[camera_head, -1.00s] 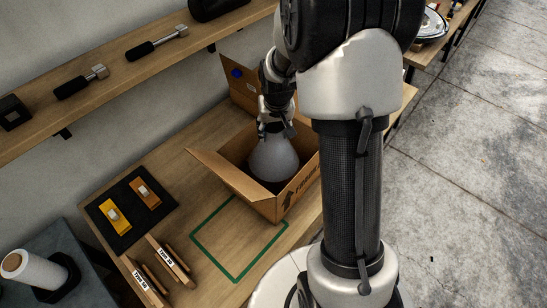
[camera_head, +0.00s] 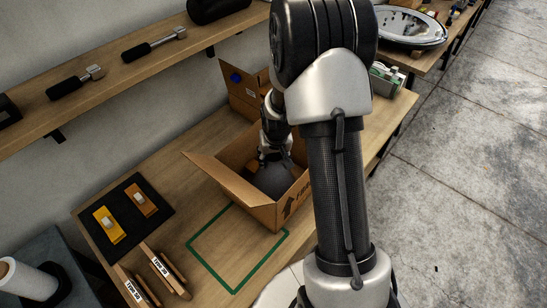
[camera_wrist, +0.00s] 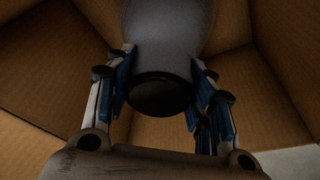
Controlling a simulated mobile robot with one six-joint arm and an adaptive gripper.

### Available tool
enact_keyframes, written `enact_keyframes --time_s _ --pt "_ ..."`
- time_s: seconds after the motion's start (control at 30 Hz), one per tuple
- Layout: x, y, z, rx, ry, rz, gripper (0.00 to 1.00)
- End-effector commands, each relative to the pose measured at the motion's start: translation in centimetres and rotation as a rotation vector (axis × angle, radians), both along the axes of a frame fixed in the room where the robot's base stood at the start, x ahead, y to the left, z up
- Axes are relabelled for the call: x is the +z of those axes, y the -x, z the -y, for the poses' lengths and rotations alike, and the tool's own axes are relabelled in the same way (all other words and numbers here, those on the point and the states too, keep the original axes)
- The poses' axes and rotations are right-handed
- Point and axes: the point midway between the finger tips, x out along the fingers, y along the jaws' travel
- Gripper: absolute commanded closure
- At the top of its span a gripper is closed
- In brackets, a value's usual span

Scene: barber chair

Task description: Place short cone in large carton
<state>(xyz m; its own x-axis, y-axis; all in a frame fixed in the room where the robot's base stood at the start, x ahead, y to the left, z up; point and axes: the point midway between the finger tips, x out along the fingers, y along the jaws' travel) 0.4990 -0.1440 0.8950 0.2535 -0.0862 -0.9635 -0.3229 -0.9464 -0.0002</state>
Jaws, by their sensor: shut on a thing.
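The short cone (camera_head: 273,181) is grey and sits inside the open large carton (camera_head: 262,212) on the table. In the head view its lower part is hidden by the carton's front wall. My gripper (camera_head: 274,152) reaches down into the carton from above and is shut on the cone's narrow top. In the wrist view the cone (camera_wrist: 172,38) stands between the blue-padded fingers, with the carton's brown walls (camera_wrist: 38,62) around it. I cannot tell whether the cone touches the carton floor.
A green outlined square (camera_head: 237,248) lies on the table before the carton. A dark mat (camera_head: 126,213) with orange and yellow pieces is at left. A shelf with tools (camera_head: 150,47) runs along the wall.

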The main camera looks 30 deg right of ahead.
Motion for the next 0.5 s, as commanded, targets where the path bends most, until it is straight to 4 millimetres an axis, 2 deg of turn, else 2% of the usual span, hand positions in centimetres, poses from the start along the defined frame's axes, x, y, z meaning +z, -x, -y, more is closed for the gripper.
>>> enact_keyframes --time_s 0.03,0.07,0.37,0.5 --pt "-0.02 -0.05 0.02 0.0 0.001 0.002 1.0" --pt "-0.1 0.0 0.0 0.0 0.0 0.0 0.5" --pt "-0.04 0.0 0.0 0.0 0.0 0.0 0.3" --pt "-0.04 -0.01 0.0 0.0 0.0 0.0 0.29"
